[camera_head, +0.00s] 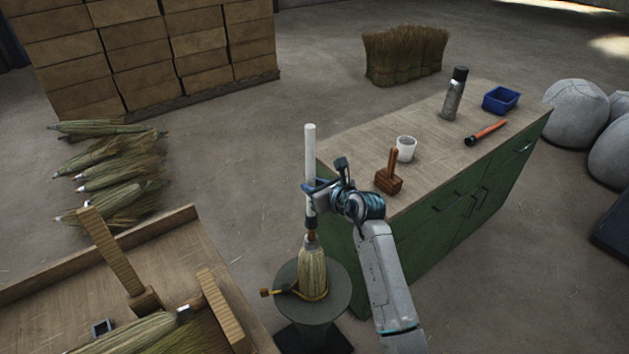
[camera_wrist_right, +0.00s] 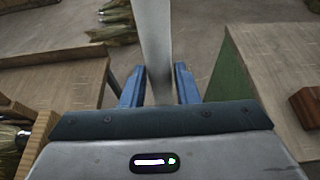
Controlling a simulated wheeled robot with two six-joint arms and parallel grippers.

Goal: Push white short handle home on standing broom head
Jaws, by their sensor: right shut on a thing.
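The white short handle (camera_head: 310,152) stands upright above the standing broom head (camera_head: 312,272). The broom head is a straw bundle upright on a round dark stand (camera_head: 338,291), with a strap around its lower part. My right gripper (camera_head: 309,190) is shut on the lower part of the white handle, which also shows between the fingers in the right wrist view (camera_wrist_right: 155,45). A brown and dark piece shows between the gripper and the straw; how deep the handle sits is hidden. My left gripper is not in view.
A green workbench (camera_head: 357,137) stands to the right with a wooden mallet (camera_head: 389,180), white cup (camera_head: 406,148), flask (camera_head: 454,95), blue bin (camera_head: 501,99) and orange-handled tool (camera_head: 486,133). A wooden table (camera_head: 189,245) with straw is at the lower left. Straw bundles (camera_head: 115,170) lie on the floor.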

